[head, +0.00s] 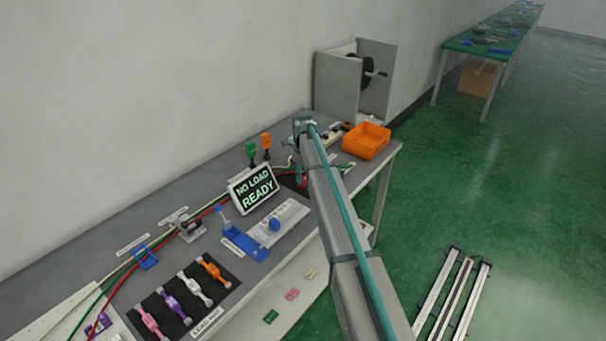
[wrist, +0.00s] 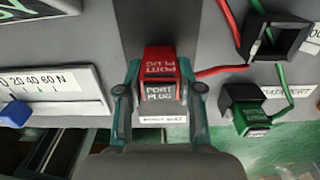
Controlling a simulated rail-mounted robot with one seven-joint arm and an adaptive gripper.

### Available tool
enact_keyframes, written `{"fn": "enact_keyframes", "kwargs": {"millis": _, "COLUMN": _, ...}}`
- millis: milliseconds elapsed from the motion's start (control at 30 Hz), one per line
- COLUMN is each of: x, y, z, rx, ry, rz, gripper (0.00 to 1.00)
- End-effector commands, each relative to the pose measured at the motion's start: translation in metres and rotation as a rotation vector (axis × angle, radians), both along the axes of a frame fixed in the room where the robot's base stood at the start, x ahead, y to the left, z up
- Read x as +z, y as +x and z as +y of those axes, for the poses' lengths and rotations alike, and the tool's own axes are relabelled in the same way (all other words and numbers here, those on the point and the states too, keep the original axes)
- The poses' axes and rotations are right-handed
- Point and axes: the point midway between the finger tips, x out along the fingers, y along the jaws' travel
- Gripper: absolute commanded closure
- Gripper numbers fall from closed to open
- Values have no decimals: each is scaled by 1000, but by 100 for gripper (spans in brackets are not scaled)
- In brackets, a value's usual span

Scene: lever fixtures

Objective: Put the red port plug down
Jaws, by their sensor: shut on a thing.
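The red port plug (wrist: 160,64) is in the middle of the wrist view, marked PORT PLUG on its front. My gripper (wrist: 160,92) is shut on it, one finger on each side. A dark mat (wrist: 159,22) lies behind and under the plug, with a small white label at its near edge. I cannot tell whether the plug touches the mat. In the head view a bit of red (head: 304,181) shows by my arm, which mostly hides the plug and gripper.
In the wrist view a black socket (wrist: 246,42) with an opening stands upper right, and a green plug (wrist: 252,118) sits in a black holder below it. A force scale with a blue slider (wrist: 15,113) is at left. An orange bin (head: 366,141) stands at the table's far end.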

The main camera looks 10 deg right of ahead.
Motion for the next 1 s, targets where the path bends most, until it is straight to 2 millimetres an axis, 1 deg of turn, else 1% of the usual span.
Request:
{"fn": "enact_keyframes", "kwargs": {"millis": 300, "x": -4, "y": 0, "z": 0, "rx": 0, "ry": 0, "rz": 0, "gripper": 100}}
{"fn": "enact_keyframes", "kwargs": {"millis": 333, "x": -3, "y": 0, "z": 0, "rx": 0, "ry": 0, "rz": 0, "gripper": 61}}
{"fn": "enact_keyframes", "kwargs": {"millis": 467, "x": -3, "y": 0, "z": 0, "rx": 0, "ry": 0, "rz": 0, "gripper": 39}}
{"fn": "enact_keyframes", "kwargs": {"millis": 800, "x": -1, "y": 0, "z": 0, "rx": 0, "ry": 0, "rz": 0, "gripper": 39}}
{"fn": "enact_keyframes", "kwargs": {"millis": 900, "x": 4, "y": 0, "z": 0, "rx": 0, "ry": 0, "rz": -1, "gripper": 39}}
{"fn": "enact_keyframes", "kwargs": {"millis": 1000, "x": 16, "y": 1, "z": 0, "rx": 0, "ry": 0, "rz": -1, "gripper": 39}}
